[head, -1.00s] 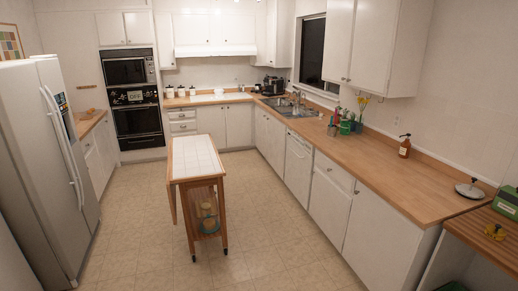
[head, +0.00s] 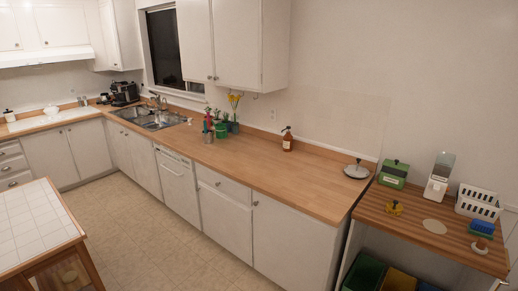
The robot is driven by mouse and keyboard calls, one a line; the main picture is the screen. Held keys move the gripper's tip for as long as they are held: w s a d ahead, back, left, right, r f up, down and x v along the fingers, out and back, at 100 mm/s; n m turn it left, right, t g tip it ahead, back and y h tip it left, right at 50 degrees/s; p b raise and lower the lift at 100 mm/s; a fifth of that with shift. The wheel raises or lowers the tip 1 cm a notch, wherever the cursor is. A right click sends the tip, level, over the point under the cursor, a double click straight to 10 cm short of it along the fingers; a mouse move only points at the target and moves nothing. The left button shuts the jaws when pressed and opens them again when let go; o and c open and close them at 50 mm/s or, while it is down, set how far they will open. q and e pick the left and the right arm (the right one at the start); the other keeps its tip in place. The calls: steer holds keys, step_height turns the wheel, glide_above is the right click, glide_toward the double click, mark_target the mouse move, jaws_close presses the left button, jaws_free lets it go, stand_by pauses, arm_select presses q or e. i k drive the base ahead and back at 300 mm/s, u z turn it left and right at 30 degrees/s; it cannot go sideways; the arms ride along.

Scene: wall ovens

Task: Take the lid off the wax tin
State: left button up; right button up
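No object is plainly recognisable as the wax tin at this distance. A green box-like container (head: 393,173) with a small dark knob on top stands at the back left of the lower wooden side table (head: 455,254). A round, flat grey piece (head: 356,172) with an upright dark knob lies at the right end of the long counter. A small yellow knobbed object (head: 394,208) and a flat pale disc (head: 433,224) are on the side table. Neither of my grippers is in view.
The long wooden counter (head: 255,172) is mostly clear, with an amber pump bottle (head: 287,141) near the wall. A white dispenser (head: 439,178), white basket (head: 479,203) and blue brush (head: 482,228) stand on the side table. Bins (head: 364,272) sit below. A tiled cart (head: 34,222) stands left; the floor between is open.

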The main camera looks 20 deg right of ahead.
mark_target(394, 206)
steer(key=z, duration=1)
steer(key=i, duration=0.9)
steer(key=z, duration=1)
